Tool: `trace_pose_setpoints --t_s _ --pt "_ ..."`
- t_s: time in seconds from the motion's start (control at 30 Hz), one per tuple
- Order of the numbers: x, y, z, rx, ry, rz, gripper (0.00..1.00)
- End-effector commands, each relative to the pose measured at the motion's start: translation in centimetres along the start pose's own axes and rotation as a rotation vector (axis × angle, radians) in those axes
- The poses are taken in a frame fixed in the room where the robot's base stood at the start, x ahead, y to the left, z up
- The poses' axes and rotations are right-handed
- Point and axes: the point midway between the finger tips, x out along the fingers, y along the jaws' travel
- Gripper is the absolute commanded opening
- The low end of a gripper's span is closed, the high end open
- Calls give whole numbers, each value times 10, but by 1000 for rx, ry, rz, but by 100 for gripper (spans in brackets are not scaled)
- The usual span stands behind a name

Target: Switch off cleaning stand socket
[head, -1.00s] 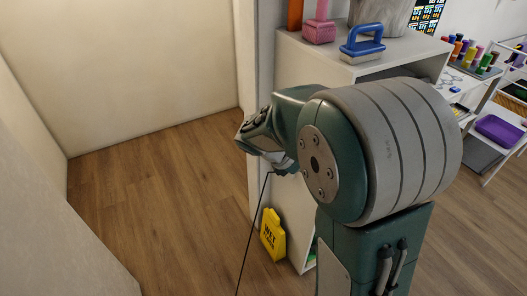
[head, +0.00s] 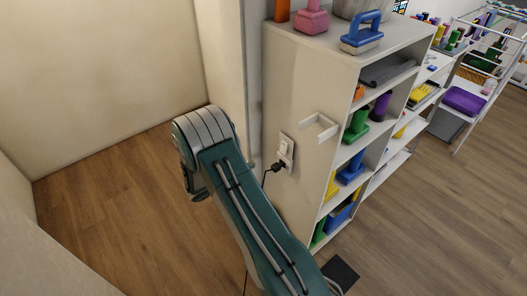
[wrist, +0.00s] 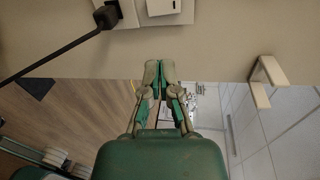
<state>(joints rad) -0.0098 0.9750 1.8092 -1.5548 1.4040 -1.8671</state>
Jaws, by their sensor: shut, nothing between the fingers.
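The cleaning stand socket (head: 287,148) is a white plate with a switch on the side panel of the cleaning stand (head: 300,85). A black plug (head: 278,167) with a cable sits in its lower part. In the wrist view the socket (wrist: 165,10) is cut off by the top edge, with the plug (wrist: 106,15) to its left. My gripper (wrist: 160,64) is shut and empty, its fingertips just below the socket in the picture and apparently apart from it. In the head view my arm stands left of the socket and the fingertips cannot be made out.
A white bracket (head: 318,128) juts from the panel right of the socket; it also shows in the wrist view (wrist: 266,80). Brushes, including a blue one (head: 362,36), stand on top. Coloured items fill the shelves. Wooden floor (head: 110,215) lies open at left.

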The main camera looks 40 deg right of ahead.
Motion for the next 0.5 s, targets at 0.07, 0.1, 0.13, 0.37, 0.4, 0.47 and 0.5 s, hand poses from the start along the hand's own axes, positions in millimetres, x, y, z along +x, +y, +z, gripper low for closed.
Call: trace_pose_setpoints --t_s 0.07,0.1,0.13,0.37,0.4,0.47,0.5 --pt "2 8 2 -45 -16 -13 0" --pt "3 11 2 -59 -21 -17 0" --pt "3 12 3 -65 -23 -19 0" --pt "3 12 3 -71 -26 -21 0" --pt "3 12 3 -71 -26 -21 0" --pt "3 12 3 -70 -26 -21 0" --pt "4 12 3 -70 -25 -22 0"
